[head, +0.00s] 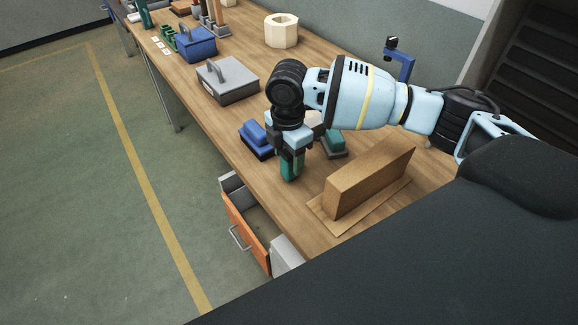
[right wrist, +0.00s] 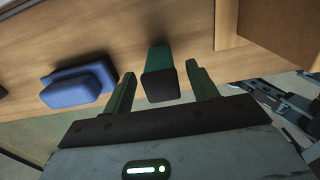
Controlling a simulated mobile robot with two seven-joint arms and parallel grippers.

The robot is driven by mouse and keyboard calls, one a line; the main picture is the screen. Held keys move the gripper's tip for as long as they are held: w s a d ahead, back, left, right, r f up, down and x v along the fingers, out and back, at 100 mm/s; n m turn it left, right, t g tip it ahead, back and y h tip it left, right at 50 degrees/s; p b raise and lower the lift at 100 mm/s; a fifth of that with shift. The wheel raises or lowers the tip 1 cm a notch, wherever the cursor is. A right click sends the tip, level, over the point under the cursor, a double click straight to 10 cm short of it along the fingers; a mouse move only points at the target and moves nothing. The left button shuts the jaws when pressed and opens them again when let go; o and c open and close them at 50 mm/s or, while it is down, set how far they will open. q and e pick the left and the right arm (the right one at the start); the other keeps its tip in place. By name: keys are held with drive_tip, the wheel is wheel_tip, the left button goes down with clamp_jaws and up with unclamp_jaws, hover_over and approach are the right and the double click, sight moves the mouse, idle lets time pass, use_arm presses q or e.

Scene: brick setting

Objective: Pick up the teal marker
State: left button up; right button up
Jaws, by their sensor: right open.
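The teal marker (head: 290,168) is below my right gripper at the near part of the wooden bench, partly hidden by the gripper in the head view. In the right wrist view the marker (right wrist: 159,58) is a chunky green block with a black end facing the camera. My right gripper (head: 289,150) points down, its jaws open. In the right wrist view the marker lies between the two fingers (right wrist: 162,88), with a visible gap on each side. My left gripper is not in view.
A blue block on a dark base (head: 257,138) sits just left of the gripper, and a teal-topped block (head: 335,142) to its right. A wooden block (head: 370,180) stands at right. A grey lidded box (head: 228,82) is further back. An orange-fronted drawer (head: 243,233) stands open below the bench.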

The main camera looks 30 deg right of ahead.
sight(289, 164)
drive_tip(key=shift+s+d+f, duration=0.1)
drive_tip(key=shift+f, duration=1.45)
drive_tip(key=c, duration=1.1)
drive_tip(key=shift+o, duration=0.2)
drive_tip(key=shift+r, duration=0.1)
